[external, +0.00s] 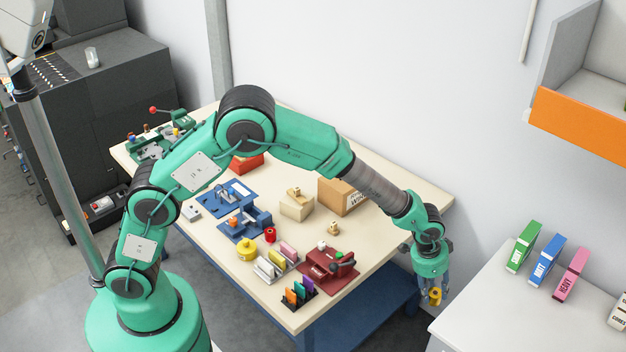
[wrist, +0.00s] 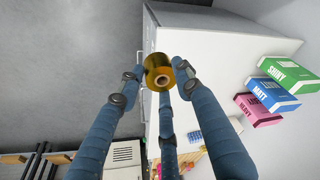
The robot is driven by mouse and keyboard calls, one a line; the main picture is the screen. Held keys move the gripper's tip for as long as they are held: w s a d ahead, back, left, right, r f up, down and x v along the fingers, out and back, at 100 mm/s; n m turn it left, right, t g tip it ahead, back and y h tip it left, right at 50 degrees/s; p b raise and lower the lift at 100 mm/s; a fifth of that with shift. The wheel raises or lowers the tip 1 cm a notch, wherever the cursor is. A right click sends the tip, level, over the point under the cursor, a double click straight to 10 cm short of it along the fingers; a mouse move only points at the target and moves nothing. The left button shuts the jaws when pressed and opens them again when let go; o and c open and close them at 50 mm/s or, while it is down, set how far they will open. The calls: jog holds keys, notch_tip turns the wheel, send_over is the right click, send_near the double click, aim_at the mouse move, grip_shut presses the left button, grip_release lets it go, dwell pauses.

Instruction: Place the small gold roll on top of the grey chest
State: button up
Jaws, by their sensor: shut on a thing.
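The small gold roll (external: 435,297) hangs in my gripper (external: 434,286), in the air between the worktable and the light grey chest (external: 485,305). In the wrist view my gripper (wrist: 160,80) has its blue fingers closed around the gold roll (wrist: 158,73).
Green (external: 523,246), blue (external: 546,259) and pink (external: 570,274) boxes stand on the chest, towards its back. A white box (external: 619,312) is at its right. The worktable (external: 380,240) holds several tools and blocks. An orange-fronted wall shelf (external: 580,125) hangs above. The chest's near-left top looks clear.

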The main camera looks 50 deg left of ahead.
notch_tip(320, 180, down, 12)
dwell(0.3)
jog(key=shift+w+d, duration=0.1)
jog(key=shift+w, duration=0.05)
jog(key=b, duration=0.1)
send_over(470, 326)
jog(key=shift+s+a+f, duration=0.35)
jog(key=shift+s+f, duration=0.1)
jog(key=shift+f, duration=0.3)
jog(key=shift+f+b, duration=0.3)
jog(key=shift+f, duration=1.4)
jog(key=shift+f, duration=0.15)
